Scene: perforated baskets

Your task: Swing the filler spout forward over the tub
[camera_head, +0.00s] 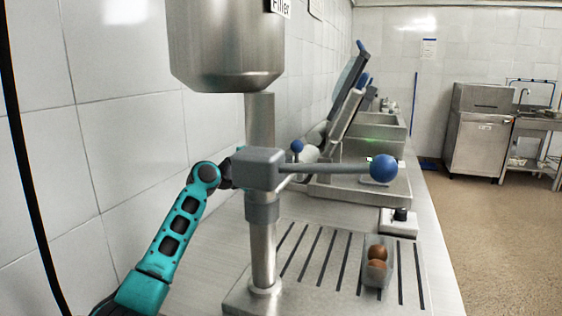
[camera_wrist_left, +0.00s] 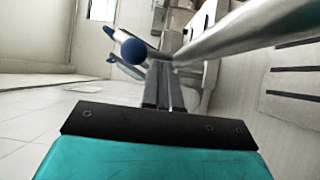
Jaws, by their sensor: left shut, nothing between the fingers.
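The filler has a steel tank (camera_head: 226,45) on a steel column (camera_head: 262,240). A grey block (camera_head: 258,168) sits on the column. A grey bar runs right from it to a blue ball (camera_head: 383,168); I cannot tell whether this is the spout. A small clear tub (camera_head: 388,275) with brown round items stands on the slotted tray below and right. My left gripper (camera_head: 230,170) is behind the column at the block's left, its fingertips hidden there. In the left wrist view its fingers (camera_wrist_left: 163,85) are shut and empty beside a steel pole (camera_wrist_left: 245,32).
The slotted tray (camera_head: 310,238) lies on the steel counter. A small scale-like device (camera_head: 398,222) stands behind the tub. Farther back are a slanted machine (camera_head: 346,98) with blue knobs and a basin (camera_head: 372,150). A tiled wall is close on the left.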

